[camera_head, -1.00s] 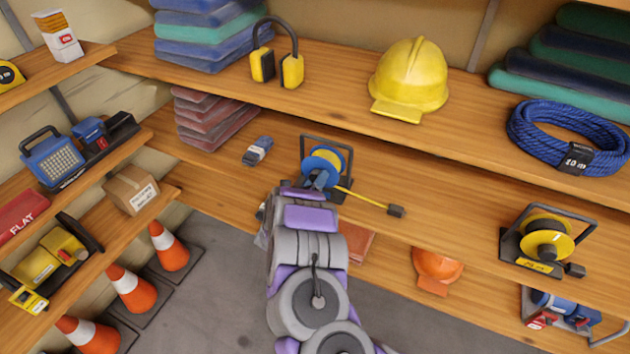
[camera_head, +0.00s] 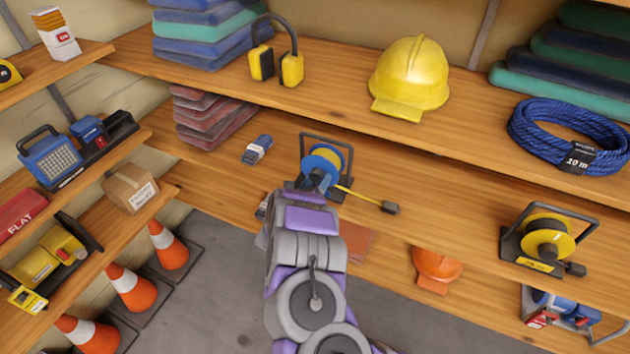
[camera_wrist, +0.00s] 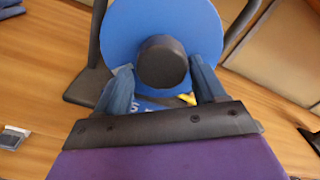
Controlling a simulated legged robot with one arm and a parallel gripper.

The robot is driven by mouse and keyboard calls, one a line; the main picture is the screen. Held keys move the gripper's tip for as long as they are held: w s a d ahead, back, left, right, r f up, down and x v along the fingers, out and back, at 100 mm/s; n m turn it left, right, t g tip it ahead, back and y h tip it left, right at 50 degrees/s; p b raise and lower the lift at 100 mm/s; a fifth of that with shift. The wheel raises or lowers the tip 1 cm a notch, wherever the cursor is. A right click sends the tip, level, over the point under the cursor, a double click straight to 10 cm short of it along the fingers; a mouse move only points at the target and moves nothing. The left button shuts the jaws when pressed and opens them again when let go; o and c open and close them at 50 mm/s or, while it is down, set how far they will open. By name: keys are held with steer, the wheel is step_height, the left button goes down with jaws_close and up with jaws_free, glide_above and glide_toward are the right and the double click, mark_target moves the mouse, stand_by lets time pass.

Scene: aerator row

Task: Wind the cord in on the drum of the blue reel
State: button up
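The blue reel (camera_head: 318,161) stands upright in its dark frame on the middle shelf. Its yellow drum shows behind the blue disc. A yellow cord (camera_head: 357,194) runs from it to the right along the shelf and ends in a dark plug (camera_head: 390,207). My gripper (camera_head: 319,182) is at the front of the reel. In the wrist view the blue disc (camera_wrist: 205,25) fills the top, with a black round knob (camera_wrist: 163,60) at its middle. The fingers of my gripper (camera_wrist: 160,66) lie close on both sides of this knob and appear closed on it. A bit of yellow cord shows behind the right finger.
A yellow reel (camera_head: 547,240) stands to the right on the same shelf, and a dark blue item (camera_head: 257,149) lies to the left. A yellow helmet (camera_head: 410,78) and a blue rope coil (camera_head: 568,135) are on the shelf above.

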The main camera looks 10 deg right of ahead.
steer(key=shift+o, duration=0.4)
steer(key=shift+a+r, duration=0.1)
steer(key=shift+r, duration=0.25)
steer(key=shift+a, duration=0.1)
steer(key=shift+s+a, duration=0.15)
steer(key=shift+s, duration=0.05)
steer(key=p+v, duration=0.1)
steer(key=v, duration=1.5)
steer(key=shift+s+a+f, duration=0.2)
steer(key=shift+s+a, duration=0.05)
steer(key=shift+s, duration=0.05)
